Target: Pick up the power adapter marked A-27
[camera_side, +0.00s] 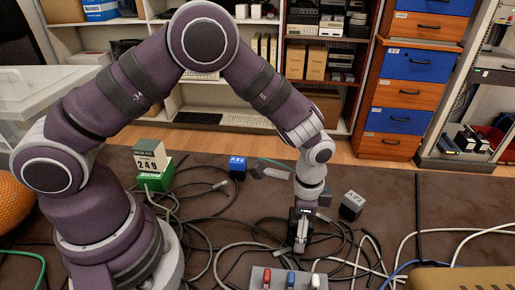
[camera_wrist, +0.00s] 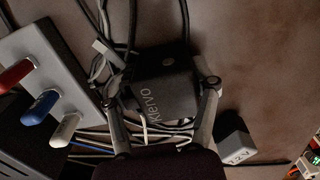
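In the wrist view a black block adapter (camera_wrist: 165,95) with "Klervo" lettering lies between the two fingers of my gripper (camera_wrist: 162,82). The fingers are spread, one on each side of it; I see no clear grip on it. In the side view my gripper (camera_side: 300,240) points down among the cables. A grey block adapter (camera_side: 351,205) with a marked top stands to its right; a similar grey block (camera_wrist: 235,145) shows at lower right in the wrist view. A blue marked block (camera_side: 237,167) lies farther back. I cannot read A-27 with certainty on any block.
Tangled cables (camera_side: 215,250) cover the mat around my gripper. A grey panel with red, blue and white levers (camera_side: 290,280) is close in front. A green box (camera_side: 155,178) with a "249" sign stands at left. Bare brown mat (camera_side: 390,190) shows at right.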

